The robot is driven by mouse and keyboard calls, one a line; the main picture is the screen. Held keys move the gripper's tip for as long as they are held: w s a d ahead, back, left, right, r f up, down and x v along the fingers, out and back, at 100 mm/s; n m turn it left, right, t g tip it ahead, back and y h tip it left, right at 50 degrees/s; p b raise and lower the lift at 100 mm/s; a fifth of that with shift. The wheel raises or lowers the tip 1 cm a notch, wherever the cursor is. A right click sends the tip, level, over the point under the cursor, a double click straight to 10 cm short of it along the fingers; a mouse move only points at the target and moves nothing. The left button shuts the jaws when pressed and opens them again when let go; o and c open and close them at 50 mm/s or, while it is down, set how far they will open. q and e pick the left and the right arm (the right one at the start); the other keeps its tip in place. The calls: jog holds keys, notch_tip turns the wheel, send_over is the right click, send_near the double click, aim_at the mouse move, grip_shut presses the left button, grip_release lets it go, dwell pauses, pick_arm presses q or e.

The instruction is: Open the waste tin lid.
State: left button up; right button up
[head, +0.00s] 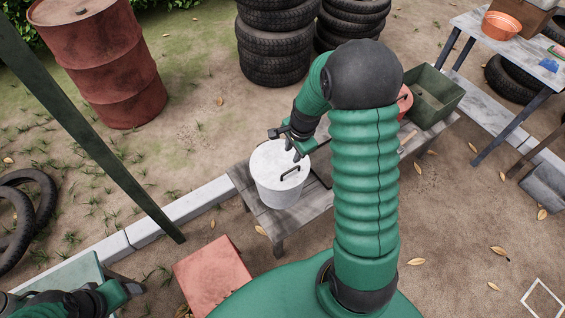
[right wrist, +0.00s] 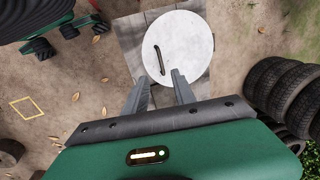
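The waste tin (head: 279,193) is a pale round tin standing on a low wooden bench. Its flat lid (head: 268,158) is on it, with a dark bar handle (head: 291,172) on top. In the right wrist view the lid (right wrist: 190,50) and its handle (right wrist: 159,60) lie just ahead of my fingers. My right gripper (head: 294,150) is over the lid, beside the handle in the head view; its fingers (right wrist: 160,76) are apart with nothing held. I cannot tell whether they touch the lid. My left gripper (head: 122,294) is at the lower left, far from the tin; its fingers are unclear.
The wooden bench (head: 257,208) also carries a green crate (head: 440,100), partly behind my right arm. Stacked tyres (head: 273,45) and a rusty red drum (head: 98,62) stand behind. A slanting green post (head: 100,150) is at left. A red box (head: 208,275) sits in front.

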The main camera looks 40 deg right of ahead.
send_near(290, 171)
jog(key=f, duration=0.1)
jog(key=w+d+f, duration=0.1)
jog(key=f, duration=0.2)
jog(key=shift+w+d+f, duration=0.2)
jog(key=shift+f, duration=0.1)
jog(key=shift+w+a+f+b, duration=0.15)
jog(key=shift+a+f, duration=0.2)
jog(key=shift+f, duration=0.25)
jog(key=shift+a+f+b, duration=0.15)
jog(key=shift+a+f, duration=0.2)
jog(key=shift+f, duration=0.3)
jog(key=shift+a+f, duration=0.1)
jog(key=shift+a, duration=0.15)
jog(key=shift+w+d+f, duration=0.15)
jog(key=shift+d, duration=0.1)
jog(key=shift+c, duration=0.6)
jog(key=shift+d+f, duration=0.1)
jog(key=shift+d, duration=0.35)
grip_shut()
jog(key=shift+a, duration=0.4)
pick_arm(q)
jog(key=shift+s+d+f, duration=0.15)
jog(key=shift+d+f, duration=0.15)
jog(key=shift+d, duration=0.5)
jog(key=shift+d, duration=0.2)
